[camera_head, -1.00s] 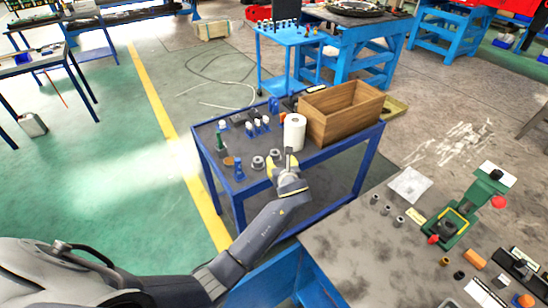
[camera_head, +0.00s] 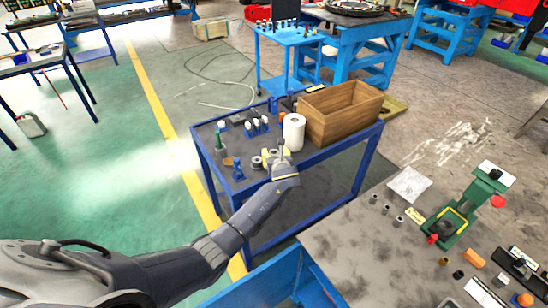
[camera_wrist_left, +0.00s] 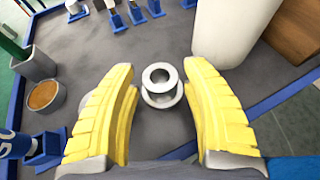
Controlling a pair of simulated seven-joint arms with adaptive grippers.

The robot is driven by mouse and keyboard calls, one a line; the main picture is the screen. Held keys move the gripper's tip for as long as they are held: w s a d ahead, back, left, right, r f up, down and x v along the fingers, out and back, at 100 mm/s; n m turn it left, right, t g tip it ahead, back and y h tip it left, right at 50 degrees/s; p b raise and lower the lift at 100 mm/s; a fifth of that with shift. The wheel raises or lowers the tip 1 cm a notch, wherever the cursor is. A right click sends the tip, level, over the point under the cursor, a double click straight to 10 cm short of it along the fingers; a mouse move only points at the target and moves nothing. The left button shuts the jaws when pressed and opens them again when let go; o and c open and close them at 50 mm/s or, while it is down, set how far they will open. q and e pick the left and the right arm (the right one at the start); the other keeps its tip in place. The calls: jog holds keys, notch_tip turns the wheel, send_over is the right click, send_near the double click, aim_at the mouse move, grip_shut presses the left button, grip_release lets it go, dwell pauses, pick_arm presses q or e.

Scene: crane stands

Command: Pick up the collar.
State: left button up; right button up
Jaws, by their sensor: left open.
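A pale grey, ring-shaped collar (camera_wrist_left: 161,86) with a wide hole and a flanged lower part stands on the dark table top in the left wrist view. My left gripper (camera_wrist_left: 158,78) is open, its two yellow fingers on either side of the collar, with a visible gap at each side. In the head view my left gripper (camera_head: 275,156) is low over the blue-framed table, and its fingers partly cover the collar. A similar grey ring (camera_head: 257,162) stands just left of the fingers. My right gripper is not in view.
A white roll (camera_head: 294,132) stands close to the right of my left gripper, with a wooden box (camera_head: 341,112) beyond it. A blue stand (camera_head: 239,171), an orange-brown disc (camera_wrist_left: 46,95) in a round holder, and several small blue-based parts stand to the left and behind.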

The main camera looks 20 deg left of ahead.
pick_arm(q)
jog(key=shift+w+a+f, duration=0.3)
jog(key=shift+w+a, duration=0.05)
jog(key=shift+w, duration=0.2)
jog(key=shift+o, duration=0.2)
jog(key=shift+r, duration=0.1)
grip_shut()
